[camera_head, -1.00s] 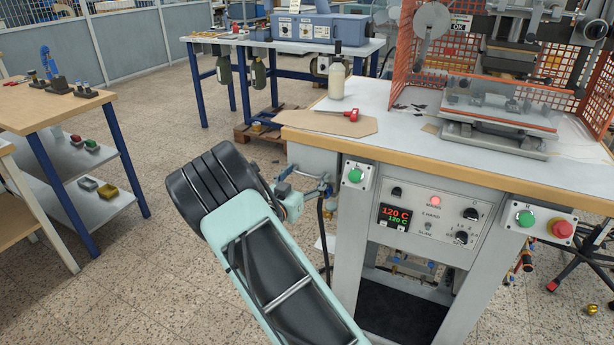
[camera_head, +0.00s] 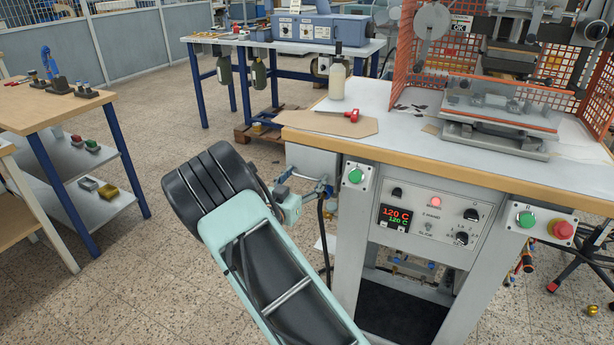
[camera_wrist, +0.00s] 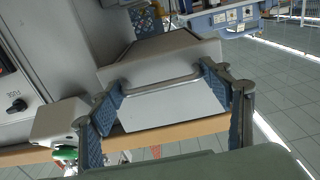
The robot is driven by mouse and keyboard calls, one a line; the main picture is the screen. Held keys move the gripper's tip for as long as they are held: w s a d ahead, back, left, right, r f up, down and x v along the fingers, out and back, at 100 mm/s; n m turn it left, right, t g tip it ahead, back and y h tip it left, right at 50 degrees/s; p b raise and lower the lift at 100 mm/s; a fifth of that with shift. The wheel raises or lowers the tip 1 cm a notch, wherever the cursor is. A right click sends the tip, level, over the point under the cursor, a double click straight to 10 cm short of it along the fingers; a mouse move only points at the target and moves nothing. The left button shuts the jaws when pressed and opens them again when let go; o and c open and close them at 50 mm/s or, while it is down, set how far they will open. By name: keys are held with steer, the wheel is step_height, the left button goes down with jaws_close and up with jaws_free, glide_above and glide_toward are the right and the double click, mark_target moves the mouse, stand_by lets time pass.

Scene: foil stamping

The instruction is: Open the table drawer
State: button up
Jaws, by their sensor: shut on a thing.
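The drawer (camera_head: 312,162) is a light grey box under the left end of the press table (camera_head: 440,165). Its bar handle (camera_wrist: 165,86) runs across the middle of the wrist view, along the grey drawer (camera_wrist: 165,55). My gripper (camera_wrist: 162,92) has its blue pads at the two ends of the handle and is shut on it. In the head view my gripper (camera_head: 312,190) is at the drawer's lower front, partly hidden by my wrist. How far the drawer stands out is hard to tell.
A bottle (camera_head: 337,78), a red-handled tool (camera_head: 351,115) and a brown sheet (camera_head: 325,123) lie or stand on the tabletop above. A control panel (camera_head: 427,215) and green button box (camera_head: 355,176) are right of the drawer. The floor (camera_head: 120,250) to the left is clear.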

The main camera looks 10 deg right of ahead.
steer(key=v, duration=1.8)
steer(key=shift+s+p, duration=0.4)
steer(key=o, duration=1.4)
steer(key=shift+a, duration=0.2)
steer(key=v, duration=1.1)
steer(key=shift+s+a, duration=0.2)
steer(key=shift+s, duration=0.15)
